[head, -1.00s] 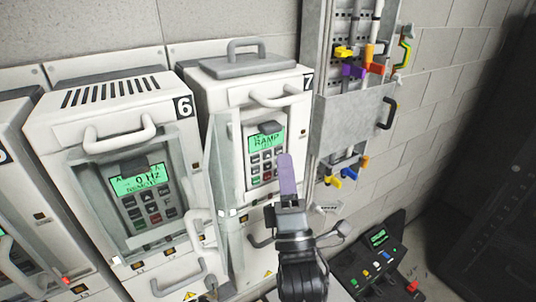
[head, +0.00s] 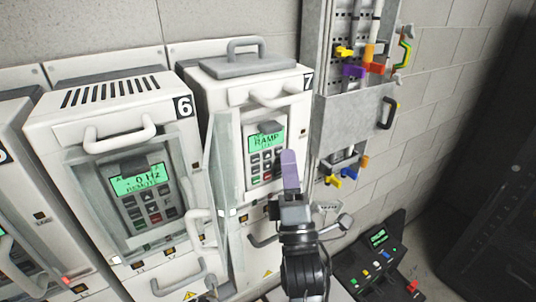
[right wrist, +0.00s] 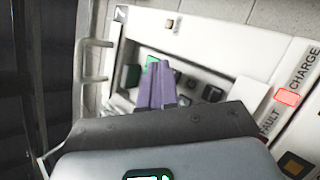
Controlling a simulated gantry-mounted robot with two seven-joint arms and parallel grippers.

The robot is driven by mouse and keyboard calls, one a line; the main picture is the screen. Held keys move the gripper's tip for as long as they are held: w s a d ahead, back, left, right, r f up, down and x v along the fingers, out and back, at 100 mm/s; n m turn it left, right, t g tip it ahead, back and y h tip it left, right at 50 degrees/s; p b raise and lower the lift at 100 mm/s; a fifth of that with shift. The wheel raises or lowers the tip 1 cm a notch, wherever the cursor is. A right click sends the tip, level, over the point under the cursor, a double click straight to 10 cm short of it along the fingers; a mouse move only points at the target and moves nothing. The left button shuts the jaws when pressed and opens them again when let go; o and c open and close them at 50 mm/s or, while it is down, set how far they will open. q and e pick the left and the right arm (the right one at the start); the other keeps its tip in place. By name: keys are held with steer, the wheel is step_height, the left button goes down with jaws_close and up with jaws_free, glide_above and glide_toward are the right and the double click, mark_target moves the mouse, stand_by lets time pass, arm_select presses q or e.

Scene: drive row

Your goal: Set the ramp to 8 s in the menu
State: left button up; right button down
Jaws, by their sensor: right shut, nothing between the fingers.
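Drive 7 (head: 225,88) is a white cabinet with its clear door swung open to the left. Its keypad panel has a green screen (head: 265,141) reading RAMP; the smaller line below is too small to read. Several keys (head: 257,170) lie under the screen, some hidden behind my fingers. My right gripper (head: 289,158) has purple fingers, is shut and empty, and stands in front of the right side of the keypad. In the right wrist view the shut fingers (right wrist: 157,88) point at the keys (right wrist: 188,83); I cannot tell whether they touch one. My left gripper is not in view.
Drive 6 (head: 100,100) stands to the left, its screen reading 0 Hz REMOTE. The open clear door (head: 222,190) is close to the left of my right gripper. A grey panel with coloured levers (head: 353,110) is on the right. A black console (head: 375,262) sits lower right.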

steer(key=shift+w+a, duration=0.2)
steer(key=shift+w, duration=0.1)
stand_by(0.6)
steer(key=shift+s, duration=0.1)
stand_by(0.3)
steer(key=shift+s+d, duration=0.1)
steer(key=shift+d, duration=0.05)
steer(key=shift+s+d, duration=0.3)
steer(key=shift+s, duration=0.15)
steer(key=shift+s+d+p, duration=0.4)
steer(key=shift+s+d, duration=0.35)
steer(key=shift+s, duration=0.25)
steer(key=shift+s+d+p, duration=0.35)
steer(key=shift+s+d, duration=0.4)
steer(key=shift+s, duration=0.25)
stand_by(1.0)
